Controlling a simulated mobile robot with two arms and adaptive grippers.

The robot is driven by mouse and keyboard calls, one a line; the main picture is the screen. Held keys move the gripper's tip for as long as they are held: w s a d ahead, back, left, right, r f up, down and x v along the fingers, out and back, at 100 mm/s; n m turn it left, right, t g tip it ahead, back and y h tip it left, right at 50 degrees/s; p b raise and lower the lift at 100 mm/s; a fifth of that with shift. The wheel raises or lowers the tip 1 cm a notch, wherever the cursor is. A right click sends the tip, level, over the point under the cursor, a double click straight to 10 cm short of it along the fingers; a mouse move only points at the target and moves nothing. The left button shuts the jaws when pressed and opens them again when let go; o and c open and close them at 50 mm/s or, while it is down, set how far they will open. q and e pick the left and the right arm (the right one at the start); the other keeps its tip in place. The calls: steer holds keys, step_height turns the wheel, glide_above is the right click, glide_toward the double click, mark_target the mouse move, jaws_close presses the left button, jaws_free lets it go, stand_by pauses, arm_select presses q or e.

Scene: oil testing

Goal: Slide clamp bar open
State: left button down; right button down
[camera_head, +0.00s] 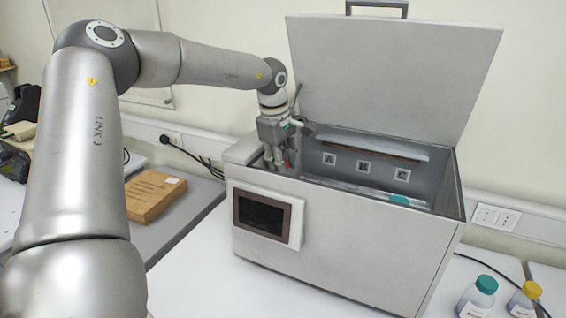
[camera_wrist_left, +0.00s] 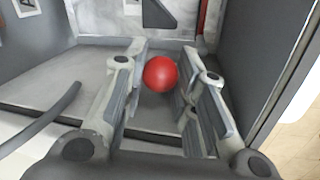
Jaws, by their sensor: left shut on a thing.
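The testing machine (camera_head: 345,235) stands on the white table with its lid (camera_head: 395,70) raised. My left gripper (camera_head: 280,165) reaches down into the left end of its open chamber. In the left wrist view, the fingers of my left gripper (camera_wrist_left: 163,100) stand on both sides of a red ball knob (camera_wrist_left: 160,74) and are shut on it. My right gripper is not in view.
Inside the chamber, marker plates A, B and C (camera_head: 363,167) line the back wall, and a teal cap (camera_head: 400,200) shows near the front. Bottles with teal (camera_head: 486,285) and yellow caps (camera_head: 531,290) stand at the right. A cardboard box (camera_head: 152,195) lies at the left.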

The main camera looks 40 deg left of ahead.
arm_select(q)
steer(key=shift+s+d+f+b, duration=0.15)
steer(key=shift+s+d+b, duration=0.1)
steer(key=shift+s+b, duration=0.4)
steer(key=shift+s+d, duration=0.15)
steer(key=shift+s, duration=0.3)
steer(key=c, duration=1.5)
jaws_free()
steer(key=o, duration=0.4)
steer(key=shift+s, duration=0.15)
steer(key=shift+c, duration=0.2)
